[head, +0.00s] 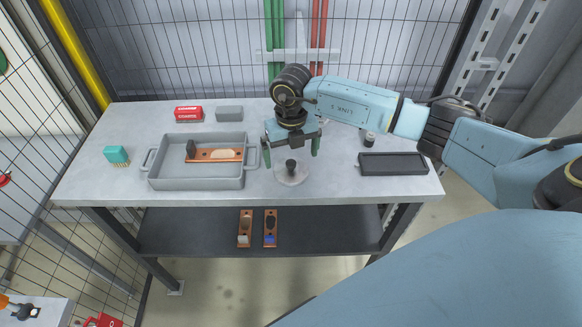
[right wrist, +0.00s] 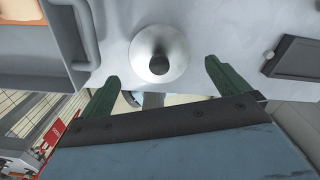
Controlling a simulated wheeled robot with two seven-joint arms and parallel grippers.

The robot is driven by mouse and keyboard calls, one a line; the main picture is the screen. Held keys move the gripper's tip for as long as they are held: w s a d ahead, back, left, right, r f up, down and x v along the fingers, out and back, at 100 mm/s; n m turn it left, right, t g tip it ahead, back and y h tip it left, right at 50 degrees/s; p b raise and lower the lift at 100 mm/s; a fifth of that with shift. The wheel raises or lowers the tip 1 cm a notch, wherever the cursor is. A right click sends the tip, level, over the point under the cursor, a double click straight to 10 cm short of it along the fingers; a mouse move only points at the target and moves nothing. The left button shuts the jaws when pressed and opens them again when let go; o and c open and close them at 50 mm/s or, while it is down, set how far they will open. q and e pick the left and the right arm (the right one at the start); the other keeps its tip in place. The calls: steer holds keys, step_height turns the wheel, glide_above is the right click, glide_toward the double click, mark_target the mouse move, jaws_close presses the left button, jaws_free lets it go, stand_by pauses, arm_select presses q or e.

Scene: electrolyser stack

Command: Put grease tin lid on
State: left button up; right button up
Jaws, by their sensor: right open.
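A pale round disc with a dark upright knob (head: 291,167) lies on the grey table, right of the big tray. It looks like the lid, but I cannot tell for sure. In the right wrist view the disc (right wrist: 172,38) lies ahead of the fingertips, roughly centred between them. My right gripper (head: 291,152) is open and empty above the disc, green fingers apart; it also shows in the right wrist view (right wrist: 162,72). A small dark jar (head: 369,139) stands to the right, possibly the grease tin. My left gripper is not in view.
A grey handled tray (head: 195,181) holding a brown board (head: 230,156) stands left. A black shallow tray (head: 393,164) lies right. A red box (head: 188,113), grey box (head: 229,113) and teal brush (head: 116,155) are on the table. The lower shelf (head: 330,232) bears two small boards.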

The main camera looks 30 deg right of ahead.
mark_target(291, 163)
steer(key=shift+f, duration=1.9)
steer(key=c, duration=0.9)
steer(key=shift+r, duration=0.15)
